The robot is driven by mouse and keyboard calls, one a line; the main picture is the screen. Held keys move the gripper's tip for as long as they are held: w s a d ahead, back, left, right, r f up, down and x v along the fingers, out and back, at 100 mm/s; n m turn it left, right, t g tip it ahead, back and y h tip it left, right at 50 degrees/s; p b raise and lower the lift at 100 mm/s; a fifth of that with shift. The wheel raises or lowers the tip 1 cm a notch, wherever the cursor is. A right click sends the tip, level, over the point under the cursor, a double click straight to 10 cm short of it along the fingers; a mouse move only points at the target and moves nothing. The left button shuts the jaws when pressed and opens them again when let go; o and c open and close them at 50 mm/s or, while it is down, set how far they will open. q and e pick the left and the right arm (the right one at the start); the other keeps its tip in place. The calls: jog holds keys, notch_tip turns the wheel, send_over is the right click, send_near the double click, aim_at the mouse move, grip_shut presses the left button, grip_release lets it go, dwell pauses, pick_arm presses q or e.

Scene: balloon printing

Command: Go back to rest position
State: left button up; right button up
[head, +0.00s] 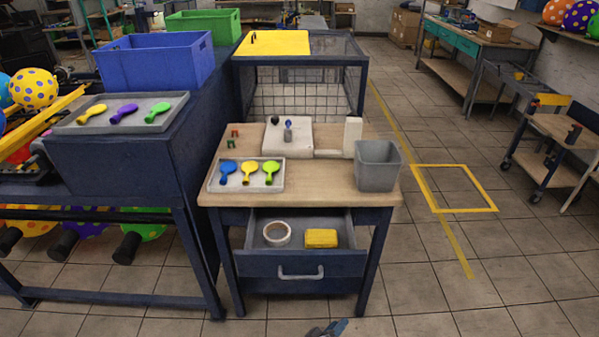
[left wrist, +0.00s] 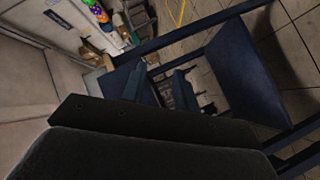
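My left gripper (head: 327,328) shows only as a small dark and blue tip at the bottom edge of the head view. It is over the floor in front of the wooden table (head: 330,190), apart from it. In the left wrist view, large dark parts of my own arm or gripper fill the lower part, and no held object can be seen there. My right gripper is not in view.
The table's drawer (head: 300,263) stands open, holding a tape roll (head: 277,234) and a yellow block (head: 321,238). A tray with balloons (head: 247,187), a small printing device (head: 288,136) and a grey bin (head: 376,166) are on the table.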

pick_arm(q)
jog(key=s+a+f+m+g+y, duration=0.2)
jog(key=s+a+f+g+y, duration=0.2)
jog(key=s+a, duration=0.5)
jog(key=s+a+f+m+g+y, duration=0.3)
jog(key=s+a+f+g, duration=0.3)
jog(key=a, duration=1.1)
jog(key=s+f+y, duration=0.1)
jog(key=s+f, duration=0.2)
jog(key=s, duration=0.1)
jog(key=shift+s+f+m+y, duration=0.2)
jog(key=shift+s+m+y, duration=0.05)
jog(key=shift+m+y, duration=0.05)
